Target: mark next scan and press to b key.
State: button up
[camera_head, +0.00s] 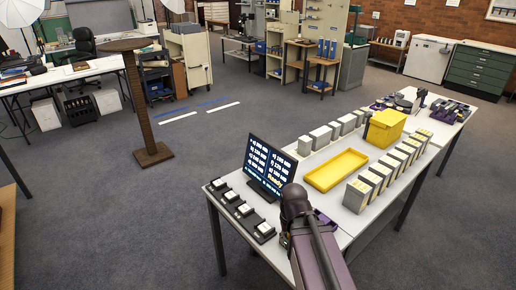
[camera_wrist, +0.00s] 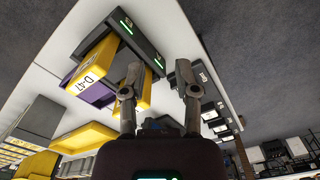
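A black key panel (camera_head: 240,212) with several white-capped keys lies along the table's left front edge; it also shows in the wrist view (camera_wrist: 213,103), right of my fingers. The key letters are too small to read. A dark screen (camera_head: 268,166) with white text columns and one yellow entry stands behind the panel. My gripper (camera_wrist: 158,72) is open and empty, its two fingers apart above the table. In the wrist view a yellow box labelled D-47 (camera_wrist: 88,78) sits at a purple holder (camera_wrist: 92,95) beside a black bar with green lights (camera_wrist: 118,28). My arm hides most of this in the head view.
A yellow tray (camera_head: 335,170) lies mid-table, between rows of grey boxes (camera_head: 376,178). A larger yellow box (camera_head: 385,127) stands behind it. Dark equipment (camera_head: 405,102) sits at the far end. Open floor lies left of the table, with a brown post (camera_head: 147,110) farther off.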

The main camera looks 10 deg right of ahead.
dwell(0.4)
grip_shut()
dwell(1.2)
